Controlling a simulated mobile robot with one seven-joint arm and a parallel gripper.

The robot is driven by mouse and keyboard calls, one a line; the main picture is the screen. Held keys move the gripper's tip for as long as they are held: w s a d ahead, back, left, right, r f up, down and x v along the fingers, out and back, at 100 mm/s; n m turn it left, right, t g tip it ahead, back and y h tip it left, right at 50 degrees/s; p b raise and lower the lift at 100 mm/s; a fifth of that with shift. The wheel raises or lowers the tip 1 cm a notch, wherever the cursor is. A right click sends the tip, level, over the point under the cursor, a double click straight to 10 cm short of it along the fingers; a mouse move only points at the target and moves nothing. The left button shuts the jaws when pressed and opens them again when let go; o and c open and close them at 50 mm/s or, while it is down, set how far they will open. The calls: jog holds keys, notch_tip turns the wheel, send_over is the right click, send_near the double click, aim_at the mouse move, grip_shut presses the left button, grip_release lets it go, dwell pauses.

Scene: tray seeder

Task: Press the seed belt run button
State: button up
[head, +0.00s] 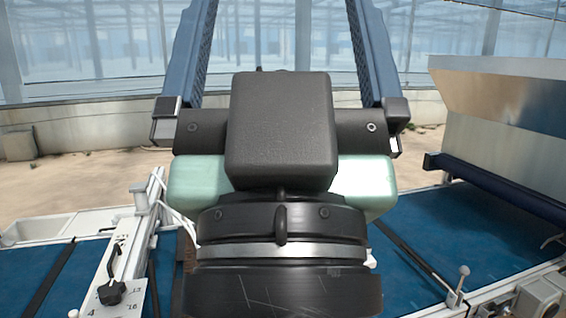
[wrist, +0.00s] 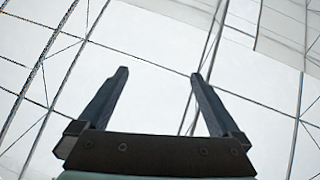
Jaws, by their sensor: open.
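My gripper (head: 282,60) is raised in front of the head camera, its two blue fingers wide apart and pointing up, with nothing between them. It also shows open and empty in the wrist view (wrist: 155,85), against the glass roof. The blue seed belt (head: 445,225) runs across below and behind my arm, in the head view. I cannot make out the run button in either view; my gripper and wrist hide the middle of the machine.
A white panel with a black knob (head: 112,293) and a numbered scale stands at the lower left. A metal hopper (head: 500,105) with a dark blue roller (head: 495,188) rises at the right. A small lever (head: 458,285) and a grey box (head: 538,298) sit at the lower right.

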grip_shut()
dwell(0.3)
dwell(1.2)
